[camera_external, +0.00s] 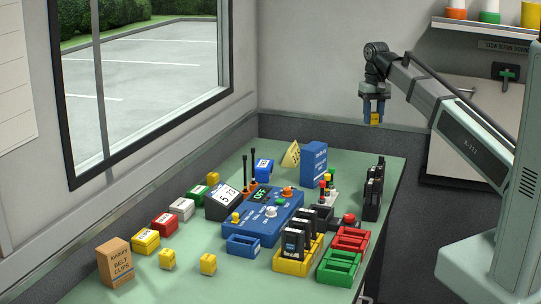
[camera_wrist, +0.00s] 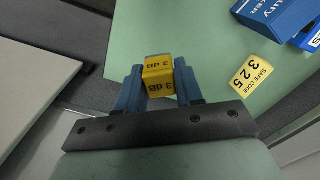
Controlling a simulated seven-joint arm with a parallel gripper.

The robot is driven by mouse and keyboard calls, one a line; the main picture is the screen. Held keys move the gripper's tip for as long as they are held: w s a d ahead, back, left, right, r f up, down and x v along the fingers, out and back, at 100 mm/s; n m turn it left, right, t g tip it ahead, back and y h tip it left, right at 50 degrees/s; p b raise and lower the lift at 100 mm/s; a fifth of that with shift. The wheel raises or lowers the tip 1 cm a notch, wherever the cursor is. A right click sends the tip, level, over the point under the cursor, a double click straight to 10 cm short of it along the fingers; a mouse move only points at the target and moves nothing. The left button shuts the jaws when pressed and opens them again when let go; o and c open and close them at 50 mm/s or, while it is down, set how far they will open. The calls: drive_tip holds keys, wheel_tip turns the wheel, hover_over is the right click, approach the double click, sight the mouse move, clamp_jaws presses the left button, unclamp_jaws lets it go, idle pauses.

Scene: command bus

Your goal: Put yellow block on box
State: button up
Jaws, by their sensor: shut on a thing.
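My gripper (camera_external: 374,111) is shut on a yellow block (camera_external: 376,120), held high above the back right of the green table (camera_external: 345,160). In the wrist view the block (camera_wrist: 158,76), marked "3 dB", sits between the two blue fingers. A brown cardboard box marked "BELT CLIPS" (camera_external: 115,263) stands at the front left. A blue box (camera_external: 314,160) stands at the back of the table, left of and below my gripper; it also shows in the wrist view (camera_wrist: 274,14).
Two loose yellow blocks (camera_external: 208,264) (camera_external: 167,259) lie near the brown box. Red, white and yellow boxes line the left side. A blue console (camera_external: 262,212), colored bins (camera_external: 337,267) and upright black radios (camera_external: 373,190) fill the middle and right.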

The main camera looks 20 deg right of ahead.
drive_tip(key=w+a+n, duration=0.3)
drive_tip(key=w+a, duration=0.1)
drive_tip(key=a, duration=0.8)
drive_tip(key=w+a+n, duration=0.2)
drive_tip(key=w+a, duration=0.1)
drive_tip(key=a, duration=0.8)
drive_tip(key=n, duration=0.6)
hover_over(263, 164)
wheel_tip(263, 164, down, 2)
drive_tip(key=shift+d+f, duration=0.1)
drive_tip(key=shift+f, duration=4.75)
drive_tip(key=o, duration=1)
drive_tip(key=shift+f, duration=0.1)
wheel_tip(263, 164, up, 12)
drive_tip(key=shift+r, duration=0.15)
